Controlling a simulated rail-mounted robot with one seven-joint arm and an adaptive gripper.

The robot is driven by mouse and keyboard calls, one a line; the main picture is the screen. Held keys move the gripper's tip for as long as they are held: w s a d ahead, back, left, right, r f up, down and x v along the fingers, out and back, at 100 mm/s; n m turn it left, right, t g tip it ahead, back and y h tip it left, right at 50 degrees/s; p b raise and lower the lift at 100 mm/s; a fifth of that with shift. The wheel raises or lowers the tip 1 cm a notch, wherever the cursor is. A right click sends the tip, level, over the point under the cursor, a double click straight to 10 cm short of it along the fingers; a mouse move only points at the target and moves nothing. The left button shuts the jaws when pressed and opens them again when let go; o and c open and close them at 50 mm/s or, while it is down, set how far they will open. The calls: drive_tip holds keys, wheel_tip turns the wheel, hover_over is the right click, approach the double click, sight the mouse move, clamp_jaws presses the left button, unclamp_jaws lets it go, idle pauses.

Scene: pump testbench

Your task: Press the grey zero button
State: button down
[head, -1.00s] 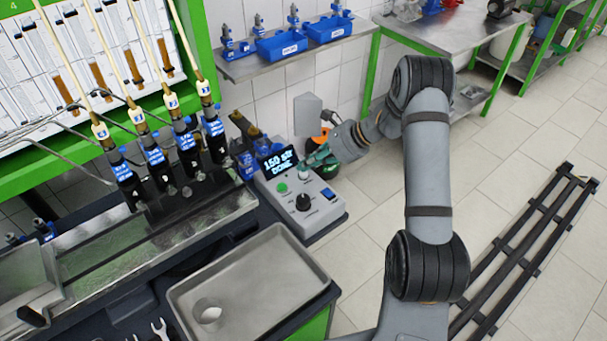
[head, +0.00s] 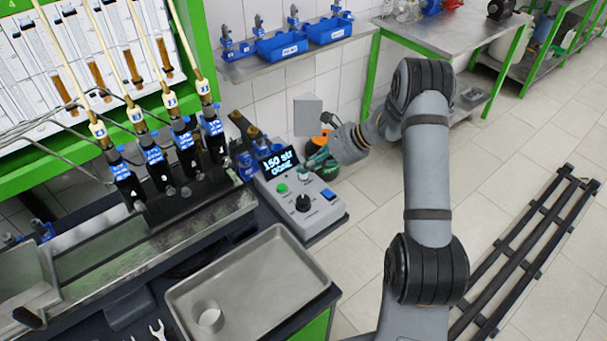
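The control box (head: 322,222) stands on the dark bench in the head view, with a lit display (head: 277,162) that appears to read "150 str DONE". Its face carries a green button (head: 282,188), a black knob (head: 303,203) and a blue switch (head: 328,194). The small grey button (head: 303,177) is at the far part of the face, right of the green one. My gripper (head: 312,167) is at the box's far right edge, its tip close to the grey button. I cannot tell whether they touch. The fingers are too small and overlapped to judge their opening.
Several injectors (head: 185,150) with hoses stand to the left. An orange and green item lies behind my gripper. A shelf with blue bins (head: 282,46) is on the wall behind.

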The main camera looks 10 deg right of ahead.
sight(306, 175)
drive_tip(key=shift+f, duration=0.3)
drive_tip(key=shift+r, duration=0.1)
idle(0.4)
drive_tip(key=shift+r+p, duration=0.3)
drive_tip(key=shift+r, duration=0.5)
drive_tip(key=shift+r, duration=0.1)
drive_tip(key=shift+r+p, duration=1.7)
drive_tip(key=shift+r, duration=0.75)
